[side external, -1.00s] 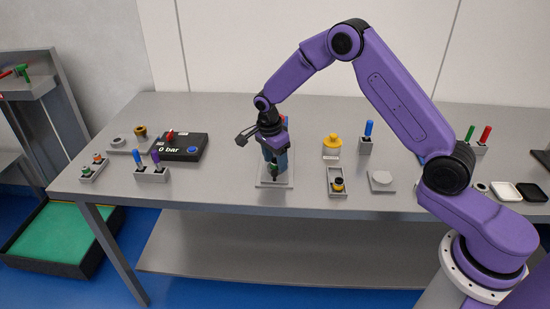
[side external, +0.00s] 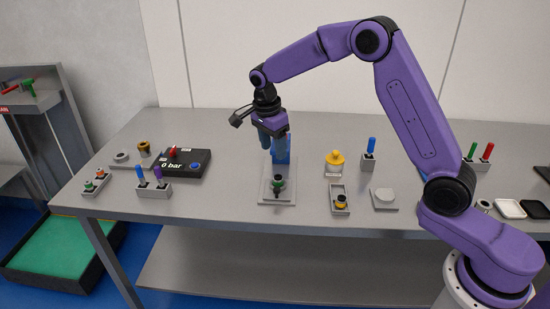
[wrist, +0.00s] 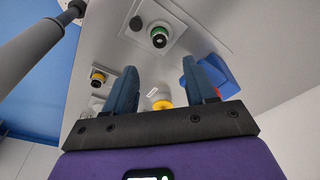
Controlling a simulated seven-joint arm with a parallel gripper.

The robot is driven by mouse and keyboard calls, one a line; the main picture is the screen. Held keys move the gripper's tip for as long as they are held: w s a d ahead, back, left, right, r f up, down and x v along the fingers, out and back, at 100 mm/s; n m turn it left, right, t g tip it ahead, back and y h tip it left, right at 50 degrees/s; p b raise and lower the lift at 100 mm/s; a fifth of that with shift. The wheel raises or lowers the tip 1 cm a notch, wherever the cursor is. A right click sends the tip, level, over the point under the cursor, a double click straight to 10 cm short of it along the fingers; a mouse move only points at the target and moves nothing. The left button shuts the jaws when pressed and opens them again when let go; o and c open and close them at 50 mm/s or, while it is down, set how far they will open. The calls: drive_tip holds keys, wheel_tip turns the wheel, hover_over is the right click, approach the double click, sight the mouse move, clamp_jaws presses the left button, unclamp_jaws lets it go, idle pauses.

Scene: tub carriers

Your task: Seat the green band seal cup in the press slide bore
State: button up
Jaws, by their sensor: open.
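The green band seal cup (side external: 278,182), dark with a green band, stands upright at the press slide (side external: 277,198) on a light grey plate. In the wrist view the cup (wrist: 158,38) shows as a black ring with green around it, at the middle of the pale slide (wrist: 150,15). The bore is hidden under it, and I cannot tell how deep the cup sits. My gripper (side external: 274,148) is above and behind the cup, clear of it. In the wrist view my gripper (wrist: 163,88) is open, with nothing between its blue fingers.
A blue block (side external: 282,150) stands behind the plate, close to my fingers. To the right are a yellow bottle (side external: 335,162), a tray with a yellow-banded part (side external: 340,204) and a pale round part (side external: 384,194). A 0 bar box (side external: 190,166) and peg holders stand left.

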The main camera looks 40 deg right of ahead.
drive_tip(key=s+a+r+n+y, duration=0.1)
drive_tip(key=s+a+r+n, duration=0.2)
drive_tip(key=s+n, duration=0.45)
drive_tip(key=s+a+r+n, duration=0.25)
drive_tip(key=s+n, duration=0.35)
drive_tip(key=s, duration=0.3)
drive_tip(key=s+d+n, duration=0.3)
drive_tip(key=s+n, duration=0.5)
drive_tip(key=s, duration=0.3)
drive_tip(key=s+d+f+n+y, duration=0.1)
drive_tip(key=s+d+n, duration=0.2)
drive_tip(key=s+n, duration=0.6)
drive_tip(key=s, duration=0.2)
drive_tip(key=shift+s+f, duration=0.3)
drive_tip(key=shift+s, duration=0.05)
